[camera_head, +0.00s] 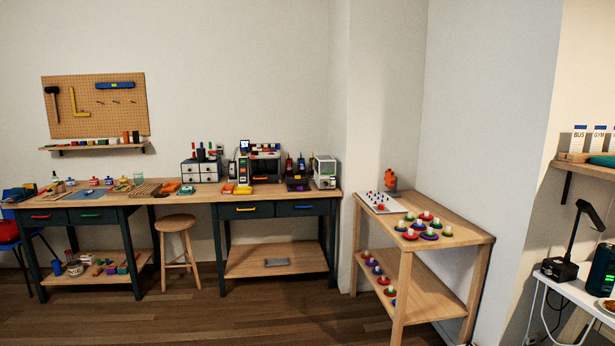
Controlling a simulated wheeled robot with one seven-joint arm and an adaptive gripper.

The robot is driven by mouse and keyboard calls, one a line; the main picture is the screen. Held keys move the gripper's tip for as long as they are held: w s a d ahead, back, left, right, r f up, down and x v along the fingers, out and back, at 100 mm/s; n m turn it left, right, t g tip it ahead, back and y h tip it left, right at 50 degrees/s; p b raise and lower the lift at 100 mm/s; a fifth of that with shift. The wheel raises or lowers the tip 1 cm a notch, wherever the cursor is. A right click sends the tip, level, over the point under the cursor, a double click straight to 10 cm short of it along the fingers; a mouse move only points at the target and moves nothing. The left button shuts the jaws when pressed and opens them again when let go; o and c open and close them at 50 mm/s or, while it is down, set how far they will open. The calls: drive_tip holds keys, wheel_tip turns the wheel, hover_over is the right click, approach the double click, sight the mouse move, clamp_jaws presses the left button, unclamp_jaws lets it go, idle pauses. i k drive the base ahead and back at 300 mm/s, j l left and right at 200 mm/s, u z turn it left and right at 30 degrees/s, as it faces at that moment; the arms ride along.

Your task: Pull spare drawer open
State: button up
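The long wooden workbench has dark drawers under its top, all looking shut. On the left section are a drawer with a red handle (41,216) and one with a green handle (91,215). No label readable here tells which drawer is the spare one. My gripper is not in view.
A wooden stool (177,225) stands between the bench sections. A wooden shelf table (455,236) with several colourful small pieces stands to the right. A white side table (580,292) is at the far right. The wooden floor (225,318) before the bench is clear.

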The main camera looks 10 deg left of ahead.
sight(205, 177)
drive_tip(key=i+j+u, duration=1.05)
drive_tip(key=i, duration=0.15)
drive_tip(key=i+j+u, duration=0.3)
drive_tip(key=i, duration=0.15)
drive_tip(key=i+u, duration=0.3)
drive_tip(key=i, duration=0.2)
drive_tip(key=i+z, duration=0.1)
drive_tip(key=i, duration=0.9)
drive_tip(key=i+j+z, duration=0.1)
drive_tip(key=i, duration=0.9)
drive_tip(key=i+j+z, duration=0.25)
drive_tip(key=i+z, duration=0.2)
drive_tip(key=i+j+z, duration=0.45)
drive_tip(key=i, duration=0.15)
drive_tip(key=i+j+z, duration=0.45)
drive_tip(key=j, duration=0.2)
